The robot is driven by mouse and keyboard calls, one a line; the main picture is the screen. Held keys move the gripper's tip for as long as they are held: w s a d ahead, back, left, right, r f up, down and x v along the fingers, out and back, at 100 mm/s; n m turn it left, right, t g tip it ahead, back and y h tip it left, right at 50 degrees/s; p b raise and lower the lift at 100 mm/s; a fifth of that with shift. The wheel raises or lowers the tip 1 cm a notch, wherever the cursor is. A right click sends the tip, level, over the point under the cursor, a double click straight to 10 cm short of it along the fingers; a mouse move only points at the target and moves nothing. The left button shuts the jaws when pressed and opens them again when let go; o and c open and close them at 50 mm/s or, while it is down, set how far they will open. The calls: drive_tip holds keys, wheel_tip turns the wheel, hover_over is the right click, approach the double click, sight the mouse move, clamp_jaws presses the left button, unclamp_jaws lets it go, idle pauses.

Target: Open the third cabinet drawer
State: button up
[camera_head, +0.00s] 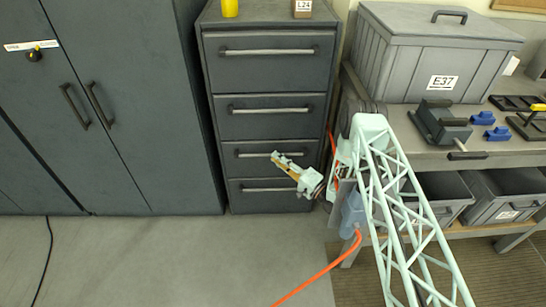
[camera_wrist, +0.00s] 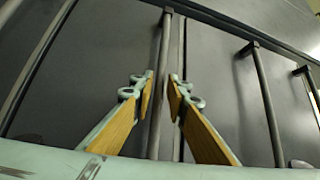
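The grey cabinet has a stack of drawers with horizontal bar handles. The third drawer (camera_head: 249,166) from the top looks closed, level with the others. Its handle (camera_head: 253,155) is partly covered by my gripper (camera_head: 275,156) in the head view. In the wrist view the handle (camera_wrist: 160,125) runs as a bar between the two wood-coloured fingers of my gripper (camera_wrist: 162,80). The fingers are open, one on each side of the bar, with small gaps visible. I cannot tell whether the tips reach fully around it.
The drawers above (camera_head: 268,117) and below (camera_head: 262,197) also look closed. A tall dark cabinet (camera_head: 150,110) stands to the left. A workbench (camera_head: 432,155) with a lidded bin (camera_head: 420,65) stands to the right.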

drive_tip(key=shift+x, duration=1.5)
drive_tip(key=shift+c, duration=0.7)
clamp_jaws()
